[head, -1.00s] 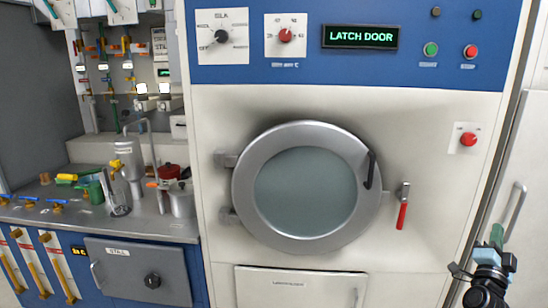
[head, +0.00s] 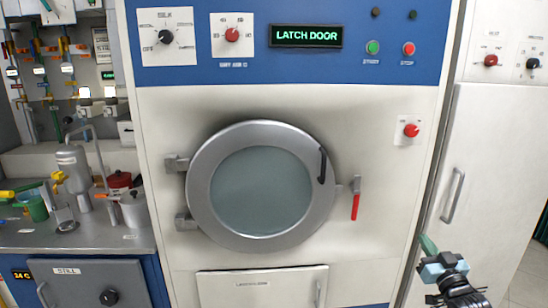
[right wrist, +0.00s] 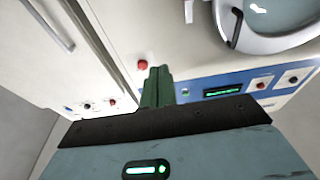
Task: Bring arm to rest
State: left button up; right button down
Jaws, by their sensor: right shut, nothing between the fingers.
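My right gripper (head: 428,244) is at the lower right of the head view, in front of the seam between the machine and the white cabinet. Its green fingers are shut together and hold nothing. In the right wrist view the closed fingers (right wrist: 157,87) point toward the machine front, apart from it. The round machine door (head: 262,186) is shut, with a dark handle (head: 322,166) on its rim. A red-handled latch lever (head: 355,205) hangs down to the right of the door. The display (head: 307,36) reads LATCH DOOR. My left gripper is not in view.
A counter (head: 100,240) at the left holds a steel vessel, a red-lidded pot (head: 120,182) and a green jug (head: 34,205). The tall white cabinet (head: 490,150) with a long handle (head: 453,196) stands at the right. Floor shows at the far lower right.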

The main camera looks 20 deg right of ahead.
jog(key=s+a+f+n+g+y, duration=0.3)
jog(key=s+a+f, duration=0.3)
jog(key=a+f, duration=0.3)
jog(key=s+a+f+n+g+y, duration=0.25)
jog(key=s+a+f, duration=0.35)
jog(key=f, duration=0.5)
jog(key=s+a+f+n+g, duration=0.2)
jog(key=s+a+f, duration=0.15)
jog(key=s, duration=0.25)
jog(key=s+a+f+n+g+y, duration=0.1)
jog(key=s+a+f+g, duration=0.15)
jog(key=s+a, duration=0.35)
jog(key=s+a+f+n+g, duration=0.2)
jog(key=s+a+f, duration=0.15)
jog(key=s, duration=0.35)
jog(key=a+m+t, duration=0.1)
jog(key=a+m, duration=0.5)
jog(key=a, duration=0.4)
jog(key=shift+w+f, duration=0.2)
